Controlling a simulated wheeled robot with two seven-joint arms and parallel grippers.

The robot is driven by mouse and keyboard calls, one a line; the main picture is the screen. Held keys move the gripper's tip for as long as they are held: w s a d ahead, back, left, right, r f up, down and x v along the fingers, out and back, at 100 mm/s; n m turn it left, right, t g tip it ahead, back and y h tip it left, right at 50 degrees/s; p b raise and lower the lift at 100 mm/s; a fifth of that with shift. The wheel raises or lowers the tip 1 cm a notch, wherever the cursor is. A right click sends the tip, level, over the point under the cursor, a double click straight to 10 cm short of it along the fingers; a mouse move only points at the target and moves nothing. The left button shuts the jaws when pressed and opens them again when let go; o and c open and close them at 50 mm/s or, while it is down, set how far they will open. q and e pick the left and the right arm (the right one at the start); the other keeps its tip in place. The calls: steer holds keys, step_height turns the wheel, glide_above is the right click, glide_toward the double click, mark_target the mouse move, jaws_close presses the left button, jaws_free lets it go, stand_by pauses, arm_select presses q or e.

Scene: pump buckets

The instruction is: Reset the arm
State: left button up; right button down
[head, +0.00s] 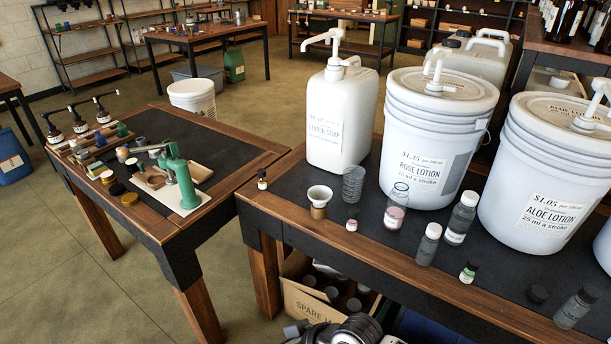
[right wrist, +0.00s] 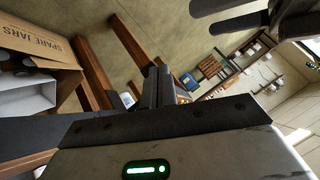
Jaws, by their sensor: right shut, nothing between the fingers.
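My right gripper (right wrist: 160,82) shows in the right wrist view, its dark fingers together with nothing between them. It is held in the air, with the floor and table legs beyond it. Dark prong-like shapes (right wrist: 240,22) at the top right of that view look like part of my other arm, but I cannot tell its jaw state. In the head view only a dark and metallic piece of my own arm (head: 345,330) shows at the bottom edge, in front of the right table. Neither gripper is clearly seen there.
The right table (head: 262,197) holds a lemon soap jug (head: 340,115), a rose lotion bucket (head: 425,165), an aloe lotion bucket (head: 540,205) and small bottles. The left table (head: 215,143) holds a green press (head: 180,175). A spare jars box (head: 310,305) stands below.

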steer(key=s+d+f+m+t+h, duration=0.1)
steer(key=s+d+m+t+h, duration=0.1)
steer(key=d, duration=0.8)
steer(key=s+d+f+m+t+h, duration=0.2)
steer(key=s+d+t, duration=0.3)
steer(key=d, duration=0.5)
steer(key=shift+d+h, duration=0.4)
steer(key=shift+h, duration=0.5)
